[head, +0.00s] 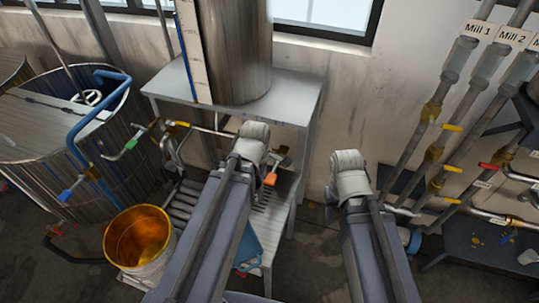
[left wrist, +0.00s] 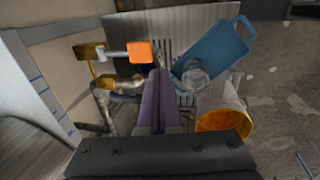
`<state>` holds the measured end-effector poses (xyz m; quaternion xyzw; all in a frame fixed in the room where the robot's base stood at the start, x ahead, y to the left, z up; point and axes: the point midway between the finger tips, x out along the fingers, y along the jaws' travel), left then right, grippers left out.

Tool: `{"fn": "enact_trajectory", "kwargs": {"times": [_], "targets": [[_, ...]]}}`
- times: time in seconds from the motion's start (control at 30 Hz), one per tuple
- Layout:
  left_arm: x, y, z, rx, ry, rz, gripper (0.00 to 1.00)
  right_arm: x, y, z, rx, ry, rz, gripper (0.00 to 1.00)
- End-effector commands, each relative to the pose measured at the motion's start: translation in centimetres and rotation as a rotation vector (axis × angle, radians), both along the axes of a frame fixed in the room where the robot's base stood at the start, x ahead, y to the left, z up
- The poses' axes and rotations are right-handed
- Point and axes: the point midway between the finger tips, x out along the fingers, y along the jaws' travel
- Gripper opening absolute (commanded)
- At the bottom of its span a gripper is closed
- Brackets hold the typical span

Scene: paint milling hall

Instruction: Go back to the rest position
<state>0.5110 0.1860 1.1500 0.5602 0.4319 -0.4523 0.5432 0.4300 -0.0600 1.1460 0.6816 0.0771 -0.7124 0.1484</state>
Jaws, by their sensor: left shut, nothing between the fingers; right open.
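My left arm reaches up the middle of the head view, over the front of the metal bench, and ends in a pale grey joint. Its fingers are hidden there. In the left wrist view my left gripper (left wrist: 158,98) is shut and empty, with its fingers together. It points down over the slatted lower shelf (left wrist: 200,18). My right arm stands to its right in the head view, in front of the wall. It also ends in a pale grey joint, and its fingers are hidden behind it.
A bucket of orange paint (head: 138,240) stands left of my left arm. An orange valve handle (left wrist: 140,52) and a blue tray (left wrist: 217,52) lie close to the left fingers. A large vat (head: 45,130) is at left, a steel tank (head: 235,50) on the bench (head: 298,95), mill pipes (head: 455,75) at right.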

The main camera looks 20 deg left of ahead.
Motion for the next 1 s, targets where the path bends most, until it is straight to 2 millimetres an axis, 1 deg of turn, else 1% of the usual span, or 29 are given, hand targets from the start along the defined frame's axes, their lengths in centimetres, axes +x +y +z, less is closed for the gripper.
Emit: {"fn": "enact_trajectory", "kwargs": {"times": [0.2, 0.27, 0.33, 0.37, 0.47, 0.5, 0.57, 0.6, 0.7, 0.83, 0.9, 1.0], "targets": [[0.0, -0.1, -0.2, 0.003, 0.002, -0.012, 0.0, 0.0, 0.0, -0.2, 0.0, 0.0, 0.0, 0.5], [-0.2, -0.5, -0.9, 0.013, 0.008, -0.056, 0.0, 0.0, 0.0, -0.8, 0.0, 0.0, 0.0, 0.5], [-0.6, -1.5, -2.2, 0.037, 0.024, -0.165, 0.0, 0.0, 0.0, -2.1, 0.0, 0.0, 0.001, 0.5], [-0.8, -2.1, -3.0, 0.051, 0.034, -0.232, 0.0, 0.0, 0.0, -2.8, 0.0, 0.0, 0.001, 0.5], [-2.0, -4.4, -5.9, 0.107, 0.075, -0.521, 0.0, 0.0, 0.0, -5.6, -0.001, -0.001, 0.003, 0.5], [-2.5, -5.4, -7.1, 0.13, 0.095, -0.652, 0.0, 0.0, 0.0, -6.8, -0.001, -0.001, 0.004, 0.5], [-3.4, -6.8, -8.7, 0.163, 0.124, -0.849, 0.0, 0.0, 0.0, -8.3, 0.0, -0.001, 0.005, 0.5], [-3.9, -7.7, -9.7, 0.182, 0.141, -0.977, 0.0, 0.0, 0.0, -9.3, -0.001, -0.001, 0.006, 0.5], [-5.3, -9.5, -11.9, 0.219, 0.184, -1.271, 0.0, 0.0, 0.0, -11.4, -0.001, -0.001, 0.008, 0.5], [-6.8, -11.3, -13.8, 0.247, 0.226, -1.575, 0.0, 0.1, 0.0, -13.3, -0.002, -0.002, 0.01, 0.5], [-7.4, -11.9, -14.4, 0.255, 0.243, -1.692, 0.0, 0.1, 0.0, -14.0, -0.002, -0.002, 0.01, 0.5], [-7.9, -12.4, -14.9, 0.261, 0.257, -1.8, 0.0, 0.1, 0.0, -14.5, -0.002, -0.002, 0.011, 0.5]]}}
